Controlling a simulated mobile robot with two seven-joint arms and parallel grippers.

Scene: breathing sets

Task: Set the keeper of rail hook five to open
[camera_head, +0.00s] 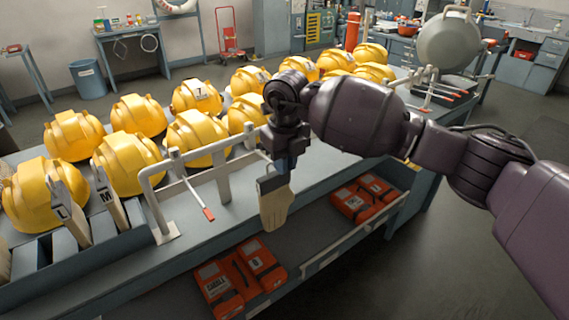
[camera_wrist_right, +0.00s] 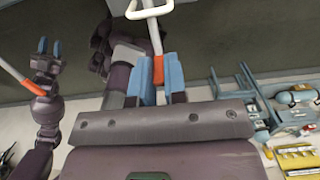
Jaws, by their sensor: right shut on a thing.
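My right gripper (camera_head: 272,181) reaches down at the rail along the bench front. In the right wrist view its blue fingers (camera_wrist_right: 160,76) are shut on the orange tip (camera_wrist_right: 158,68) of a white keeper rod (camera_wrist_right: 154,35). A white loop (camera_wrist_right: 150,9) is at the rod's other end. In the head view the wrist hides this keeper and its hook. Another rail keeper has a red tip (camera_head: 208,213) and stands free to the left. My left gripper (camera_wrist_right: 49,47) shows in the right wrist view, open and empty.
Yellow helmets (camera_head: 200,135) stand in rows behind the rail (camera_head: 150,200). Tags L and M (camera_head: 108,198) stand at the left. Orange cases (camera_head: 240,275) lie on the lower shelf. More red-tipped hooks (camera_head: 440,92) are to the right.

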